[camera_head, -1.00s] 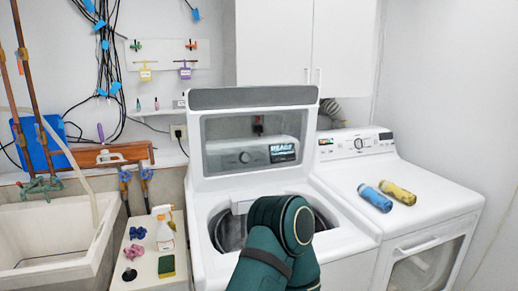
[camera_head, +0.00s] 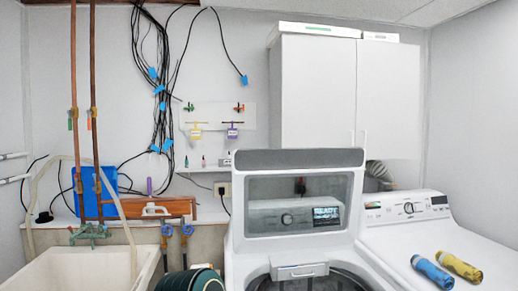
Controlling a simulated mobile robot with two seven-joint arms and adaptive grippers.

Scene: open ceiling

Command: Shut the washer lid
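The white top-load washer (camera_head: 246,270) stands at the lower middle, cut off by the bottom edge. Its lid (camera_head: 356,200) is raised upright, with a grey top edge and a window through which the control panel's display shows. The tub opening (camera_head: 345,281) is uncovered, and only its back part is in view. Neither gripper is in view.
A white dryer (camera_head: 400,236) stands right of the washer, with a blue bottle (camera_head: 432,271) and a yellow bottle (camera_head: 460,265) on top. A utility sink (camera_head: 140,268) is at left. White cabinets (camera_head: 318,95) hang above and behind the lid.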

